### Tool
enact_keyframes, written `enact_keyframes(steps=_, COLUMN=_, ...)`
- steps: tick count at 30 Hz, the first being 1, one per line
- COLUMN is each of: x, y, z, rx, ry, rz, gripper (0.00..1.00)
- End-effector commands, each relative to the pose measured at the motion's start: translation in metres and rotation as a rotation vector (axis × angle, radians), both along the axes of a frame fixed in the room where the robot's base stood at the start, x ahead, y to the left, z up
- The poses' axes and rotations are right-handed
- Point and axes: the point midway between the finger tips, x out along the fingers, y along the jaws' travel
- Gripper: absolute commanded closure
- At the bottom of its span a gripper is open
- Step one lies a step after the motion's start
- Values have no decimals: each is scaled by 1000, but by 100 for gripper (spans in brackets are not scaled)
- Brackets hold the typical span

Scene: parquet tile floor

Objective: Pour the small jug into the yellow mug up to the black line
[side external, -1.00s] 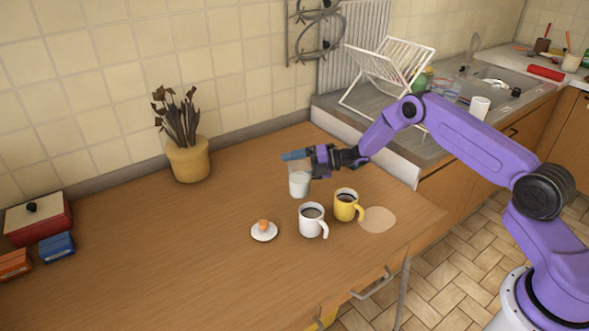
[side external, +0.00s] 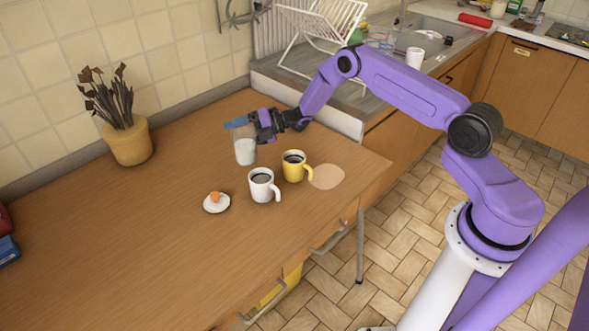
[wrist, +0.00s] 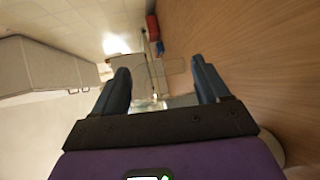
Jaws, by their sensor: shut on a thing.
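The small jug (side external: 245,152) is a clear vessel with white contents, upright behind the mugs. My gripper (side external: 240,123) is shut on it near its top; I cannot tell whether its base touches the table. In the wrist view, a faint clear shape (wrist: 180,101) shows between the dark fingers. The yellow mug (side external: 294,170) stands upright in front and to the right of the jug, with dark liquid inside and its handle to the right. No black line can be made out on it.
A white mug (side external: 262,188) with dark liquid stands close left of the yellow mug. A small white dish (side external: 216,206) holds an orange-brown item. A pale round patch (side external: 327,177) lies right of the mugs. A potted plant (side external: 130,143) stands at the wall. The left table is mostly clear.

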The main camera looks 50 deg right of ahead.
Motion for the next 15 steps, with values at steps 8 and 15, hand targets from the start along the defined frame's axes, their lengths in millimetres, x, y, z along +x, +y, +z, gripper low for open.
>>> enact_keyframes(steps=8, x=2, y=-37, z=2, rx=1, ry=-5, rz=-8, gripper=76)
enact_keyframes(steps=15, x=-5, y=-105, z=2, rx=-7, ry=3, rz=-5, gripper=76)
